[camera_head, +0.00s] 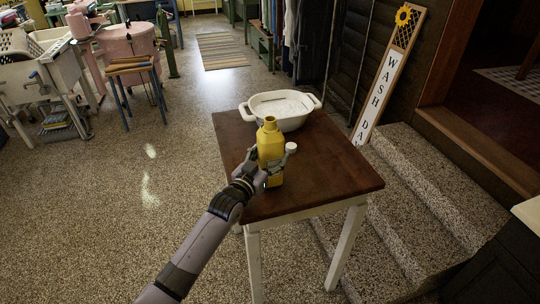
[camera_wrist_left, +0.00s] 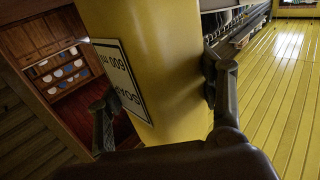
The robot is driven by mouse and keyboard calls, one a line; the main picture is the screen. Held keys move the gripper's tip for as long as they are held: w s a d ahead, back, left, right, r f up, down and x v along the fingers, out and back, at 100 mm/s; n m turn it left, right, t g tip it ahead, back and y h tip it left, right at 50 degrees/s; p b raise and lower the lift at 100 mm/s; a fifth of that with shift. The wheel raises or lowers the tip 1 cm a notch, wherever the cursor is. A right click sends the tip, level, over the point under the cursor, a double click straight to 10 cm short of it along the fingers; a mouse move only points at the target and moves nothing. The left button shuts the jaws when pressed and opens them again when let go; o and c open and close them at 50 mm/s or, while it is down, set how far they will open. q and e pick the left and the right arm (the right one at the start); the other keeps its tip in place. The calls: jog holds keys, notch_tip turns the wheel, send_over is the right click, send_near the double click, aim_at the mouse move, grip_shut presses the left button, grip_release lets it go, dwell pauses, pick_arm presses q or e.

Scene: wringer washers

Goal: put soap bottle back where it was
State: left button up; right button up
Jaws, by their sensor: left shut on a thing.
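The yellow soap bottle (camera_head: 270,145) is upright at the left part of a small wooden table (camera_head: 325,175) with white legs. My left gripper (camera_head: 272,168) is shut around the bottle's body. In the left wrist view the gripper's fingers (camera_wrist_left: 160,95) are on either side of the yellow bottle (camera_wrist_left: 165,55), which carries a white label with dark print. I cannot tell whether the bottle's base touches the tabletop, since the gripper hides part of it. My right gripper is in neither view.
A white two-handled basin (camera_head: 281,106) stands on the table behind the bottle. The table's right front is bare. Stone steps (camera_head: 425,200) and a "WASH DAY" sign (camera_head: 388,80) are to the right. A pink washer (camera_head: 130,42) and a stool (camera_head: 133,68) stand far left. Open floor lies left of the table.

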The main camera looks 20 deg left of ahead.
pick_arm(q)
jog(key=shift+f, duration=0.15)
jog(key=o, duration=1.2)
jog(key=shift+o, duration=0.2)
jog(key=shift+r, duration=0.2)
jog(key=shift+s+f, duration=0.15)
jog(key=shift+s, duration=0.1)
jog(key=s+a, duration=0.2)
jog(key=s, duration=0.9)
jog(key=shift+s+a+b, duration=0.15)
jog(key=shift+b, duration=0.3)
